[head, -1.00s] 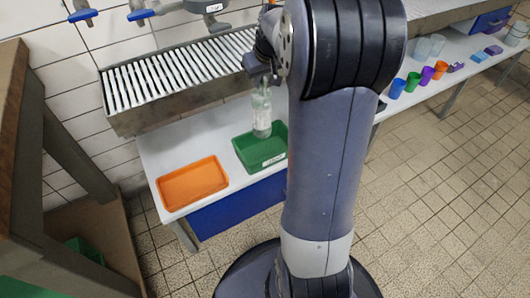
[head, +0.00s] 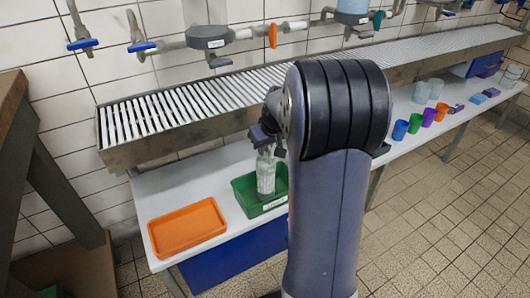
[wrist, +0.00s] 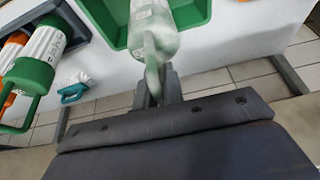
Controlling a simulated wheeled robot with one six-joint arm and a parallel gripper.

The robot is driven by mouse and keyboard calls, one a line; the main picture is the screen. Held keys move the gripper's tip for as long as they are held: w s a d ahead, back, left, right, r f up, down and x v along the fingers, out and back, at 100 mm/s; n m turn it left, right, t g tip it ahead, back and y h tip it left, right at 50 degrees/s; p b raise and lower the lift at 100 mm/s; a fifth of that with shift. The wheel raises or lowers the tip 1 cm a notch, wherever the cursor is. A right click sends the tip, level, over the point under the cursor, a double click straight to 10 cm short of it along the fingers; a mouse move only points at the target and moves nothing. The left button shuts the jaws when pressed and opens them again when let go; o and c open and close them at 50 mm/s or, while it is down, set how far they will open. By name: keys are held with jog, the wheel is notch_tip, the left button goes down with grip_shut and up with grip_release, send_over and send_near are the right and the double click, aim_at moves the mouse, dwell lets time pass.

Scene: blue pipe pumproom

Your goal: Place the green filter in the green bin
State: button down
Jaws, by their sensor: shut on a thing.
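My gripper (head: 265,143) is shut on a pale, see-through bottle-like thing (head: 265,178) with a label. It hangs about upright at the green bin (head: 240,190). In the wrist view the held thing (wrist: 152,30) overlaps the green bin's wall (wrist: 196,17), with my gripper (wrist: 158,88) at its near end. I cannot tell whether it touches the bin floor. A green filter (wrist: 32,70) with a white pleated body and green handle lies at the left of the wrist view, apart from my gripper. The head view does not show this filter.
An orange bin (head: 187,227) stands left of the green one on the white bench. An orange filter (wrist: 12,50) and a teal-handled brush (wrist: 74,90) lie near the green filter. A slatted steel shelf (head: 200,92) runs behind. Several coloured cups (head: 415,123) stand at the right.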

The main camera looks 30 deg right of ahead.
jog(key=shift+f, duration=0.25)
jog(key=c, duration=1.5)
grip_release()
jog(key=shift+c, duration=0.2)
jog(key=shift+r, duration=0.1)
jog(key=shift+r+p, duration=0.3)
jog(key=shift+r, duration=0.05)
jog(key=p+v, duration=0.3)
jog(key=v, duration=0.8)
jog(key=shift+s+r+p, duration=0.15)
jog(key=shift+s+p, duration=0.1)
jog(key=shift+p, duration=0.15)
